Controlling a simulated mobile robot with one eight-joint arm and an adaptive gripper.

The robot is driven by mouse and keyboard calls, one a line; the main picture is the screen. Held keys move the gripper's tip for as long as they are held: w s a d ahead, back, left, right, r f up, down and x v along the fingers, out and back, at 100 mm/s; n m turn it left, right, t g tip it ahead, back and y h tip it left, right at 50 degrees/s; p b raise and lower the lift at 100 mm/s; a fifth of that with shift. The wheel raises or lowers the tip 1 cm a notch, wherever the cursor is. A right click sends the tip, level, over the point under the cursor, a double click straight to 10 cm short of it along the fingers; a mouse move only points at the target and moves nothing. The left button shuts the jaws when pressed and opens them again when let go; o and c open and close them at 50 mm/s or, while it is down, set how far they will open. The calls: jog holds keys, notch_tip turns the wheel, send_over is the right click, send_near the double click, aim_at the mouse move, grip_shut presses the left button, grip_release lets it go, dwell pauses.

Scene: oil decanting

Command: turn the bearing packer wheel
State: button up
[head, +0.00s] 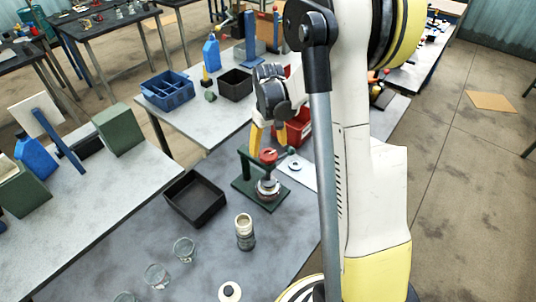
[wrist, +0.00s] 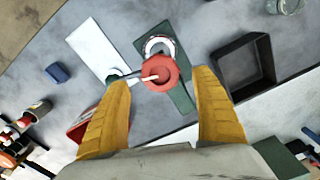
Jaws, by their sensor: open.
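The bearing packer (head: 262,190) is a green stand with a flat base on the grey table in the head view. Its red wheel (head: 268,155) is on top, and a round metal part (head: 268,187) sits below it. In the wrist view the red wheel (wrist: 160,72) shows from above, with a pale rod-like handle across it. My gripper (wrist: 162,82) is open, its yellow fingers on either side of the wheel in that view. In the head view my gripper (head: 266,132) is just above the wheel. I cannot tell whether either finger touches it.
A black tray (head: 194,198) stands left of the packer, and a ribbed jar (head: 245,232) in front. Several glass jars (head: 184,249) stand nearer. A red bin (head: 298,128) and a white plate (head: 297,170) are behind and right. Bare table lies left of the jars.

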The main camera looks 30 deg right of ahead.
aim_at(268, 154)
jog(key=shift+f, duration=1.9)
jog(key=c, duration=1.2)
jog(key=shift+o, duration=0.2)
jog(key=shift+m+b, duration=0.4)
jog(key=shift+b, duration=0.05)
jog(key=shift+c, duration=0.2)
jog(key=shift+m+b, duration=0.8)
jog(key=shift+m, duration=0.1)
jog(key=shift+m+b, duration=0.75)
jog(key=shift+m, duration=0.65)
jog(key=shift+m+b, duration=0.3)
jog(key=shift+m, duration=0.4)
